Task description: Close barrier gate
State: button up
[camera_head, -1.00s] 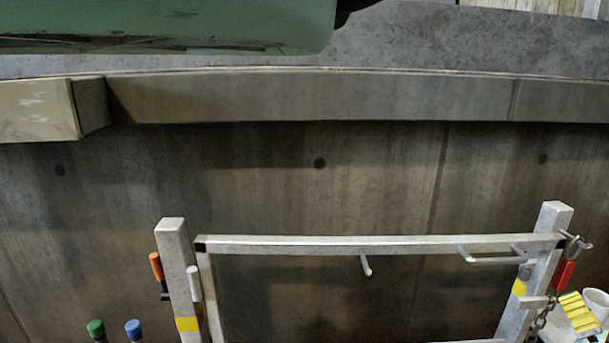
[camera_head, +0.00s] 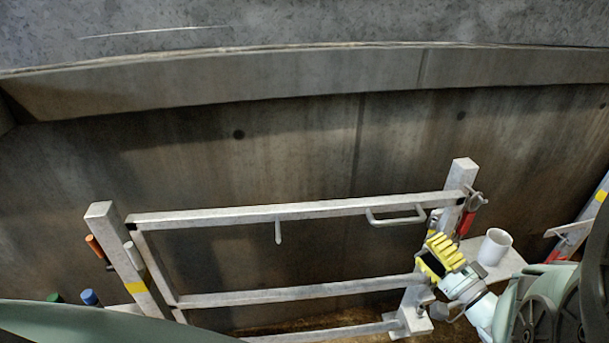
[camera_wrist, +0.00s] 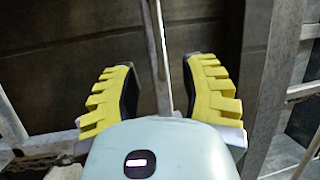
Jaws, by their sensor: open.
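The barrier gate (camera_head: 300,209) is a grey metal frame with horizontal bars, hung by a left post (camera_head: 118,250) and spanning to a right post (camera_head: 460,185). Its top bar meets the right post in the picture; I cannot tell if they touch. A bent handle (camera_head: 396,219) sits on the top bar near its right end. A red clip (camera_head: 467,222) hangs at the right post. My gripper (camera_head: 440,258), with yellow fingers, is open below the handle, close to the gate's right end. In the wrist view my gripper (camera_wrist: 160,75) has a thin metal bar (camera_wrist: 158,45) showing between its fingers; contact is unclear.
A white mug (camera_head: 495,246) stands on a ledge right of my gripper. Orange (camera_head: 95,247) and white (camera_head: 133,255) handles flank the left post, with blue (camera_head: 89,297) and green caps below. A concrete wall (camera_head: 300,150) lies behind the gate.

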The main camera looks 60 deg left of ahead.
aim_at(403, 220)
jog(key=x, duration=0.8)
jog(key=shift+a, duration=0.25)
jog(key=shift+o, duration=0.2)
grip_shut()
